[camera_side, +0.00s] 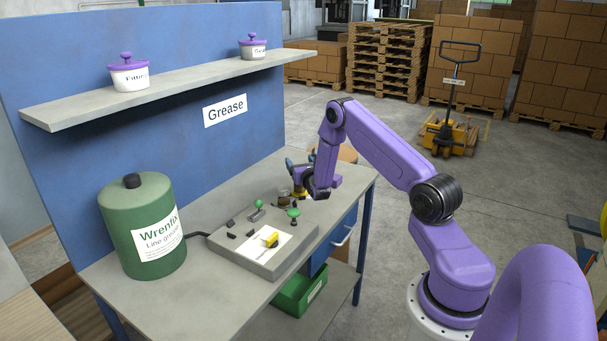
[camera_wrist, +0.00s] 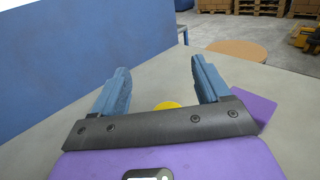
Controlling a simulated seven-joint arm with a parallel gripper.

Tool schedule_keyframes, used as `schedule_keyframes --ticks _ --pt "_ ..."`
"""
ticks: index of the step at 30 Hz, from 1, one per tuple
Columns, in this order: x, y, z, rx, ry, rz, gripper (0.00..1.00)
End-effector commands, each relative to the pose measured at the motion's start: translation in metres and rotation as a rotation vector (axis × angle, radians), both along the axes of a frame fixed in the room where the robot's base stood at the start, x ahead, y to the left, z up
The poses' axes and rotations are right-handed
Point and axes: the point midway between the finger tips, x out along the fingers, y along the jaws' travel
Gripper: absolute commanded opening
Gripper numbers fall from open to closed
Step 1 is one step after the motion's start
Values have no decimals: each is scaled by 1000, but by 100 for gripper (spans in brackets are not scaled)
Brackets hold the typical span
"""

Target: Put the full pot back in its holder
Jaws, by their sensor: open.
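My gripper (camera_side: 301,161) is at the far end of the workbench, with its blue-grey fingers apart and nothing visibly held. The gripper also shows in the wrist view (camera_wrist: 162,85), where a yellow round thing (camera_wrist: 168,105) shows low between the fingers, partly hidden by the gripper's dark bar. A small brownish pot-like item (camera_side: 284,197) stands on the bench beside the gripper in the side view; I cannot tell whether it is the full pot. Two white pots with purple lids, one at left (camera_side: 128,75) and one at right (camera_side: 253,47), stand on the shelf. I cannot make out the holder.
A green drum (camera_side: 128,235) labelled line grease stands at the bench's left. A grey fixture block (camera_side: 227,255) with green knobs, a white sheet and a yellow piece lies in front of the gripper. The shelf (camera_side: 190,80) overhangs the back. A round brown top (camera_wrist: 240,48) lies beyond the bench.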

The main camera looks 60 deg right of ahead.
Motion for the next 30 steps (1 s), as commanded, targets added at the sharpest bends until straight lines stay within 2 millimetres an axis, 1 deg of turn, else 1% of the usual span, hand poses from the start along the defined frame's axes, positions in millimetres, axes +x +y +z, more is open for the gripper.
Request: schedule_keyframes --ticks 2,5,8,10,12,14,15,17,18,20,21,23,24,26,27,29,30 --pt "2 4 7 4 -6 -6 76" --pt "5 15 24 24 -27 -40 76" --pt "5 36 50 70 -65 -105 76" --pt "2 55 69 119 -97 -159 76" --pt "-6 75 85 180 -125 -214 76" --pt "-15 93 97 238 -148 -258 76" --pt "-21 106 104 279 -162 -286 76" --pt "-33 125 112 348 -180 -328 76" --pt "-42 138 117 395 -190 -355 76" --pt "-57 157 122 471 -201 -394 76" --pt "-68 170 125 525 -207 -420 76" --pt "-85 190 128 607 -211 -458 76" --pt "-97 204 128 663 -209 -482 76" --pt "-117 224 128 751 -203 -517 76" --pt "-130 238 128 812 -195 -542 76" --pt "-152 258 126 901 -178 -577 76" --pt "-166 271 125 963 -164 -602 76"
